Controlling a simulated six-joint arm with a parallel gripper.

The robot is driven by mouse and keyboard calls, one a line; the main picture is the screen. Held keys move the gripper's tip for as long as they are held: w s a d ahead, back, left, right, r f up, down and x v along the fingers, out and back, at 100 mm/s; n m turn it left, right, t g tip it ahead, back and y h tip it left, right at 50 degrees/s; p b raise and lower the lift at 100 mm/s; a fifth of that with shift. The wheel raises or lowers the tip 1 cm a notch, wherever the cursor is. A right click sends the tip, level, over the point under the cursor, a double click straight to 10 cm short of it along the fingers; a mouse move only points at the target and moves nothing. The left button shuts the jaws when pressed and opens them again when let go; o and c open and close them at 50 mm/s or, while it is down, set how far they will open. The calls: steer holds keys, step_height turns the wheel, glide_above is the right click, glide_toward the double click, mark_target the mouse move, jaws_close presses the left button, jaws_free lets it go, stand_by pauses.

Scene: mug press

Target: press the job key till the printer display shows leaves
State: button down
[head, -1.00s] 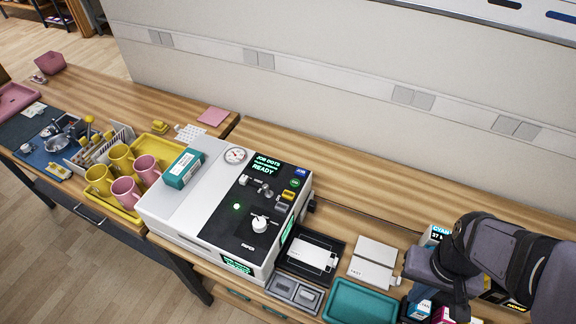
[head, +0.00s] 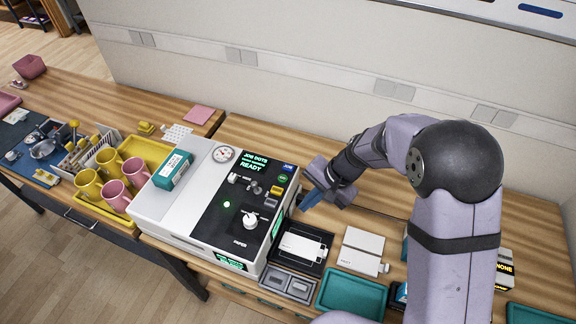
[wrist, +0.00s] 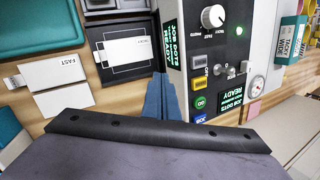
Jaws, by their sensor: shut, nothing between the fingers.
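The printer (head: 187,210) is a white box with a black control panel. Its display (head: 252,163) reads "JOB DOTS" and "READY" in green; it also shows in the wrist view (wrist: 231,101). The blue job key (head: 289,169) sits at the panel's back right corner, above a green GO key (head: 283,178). My gripper (head: 304,206) has blue fingers, shut and empty, just right of the printer and apart from the keys. The fingertips also show in the wrist view (wrist: 159,76).
A teal box (head: 173,170) lies on the printer's top. A yellow tray (head: 152,146) with yellow and pink mugs stands to the left. Card holders (head: 360,251) and a teal tray (head: 351,294) lie right of the printer. A yellow key (head: 275,190) is close to GO.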

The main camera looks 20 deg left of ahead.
steer(key=w+a+r+m+t+y, duration=0.2)
steer(key=w+a+r+m, duration=0.2)
steer(key=w+a+r, duration=0.3)
step_height(320, 180, up, 3)
steer(key=m+t+y, duration=0.2)
steer(key=m, duration=0.3)
glide_above(292, 169)
steer(key=shift+a+m, duration=0.1)
steer(key=shift+m, duration=0.3)
steer(key=shift+f, duration=0.15)
step_height(292, 169, down, 9)
steer(key=b, duration=0.7)
steer(key=shift+r, duration=0.2)
steer(key=shift+f+b, duration=0.1)
steer(key=shift+b, duration=0.25)
stand_by(0.6)
steer(key=shift+f+b, duration=0.3)
steer(key=shift+b, duration=0.05)
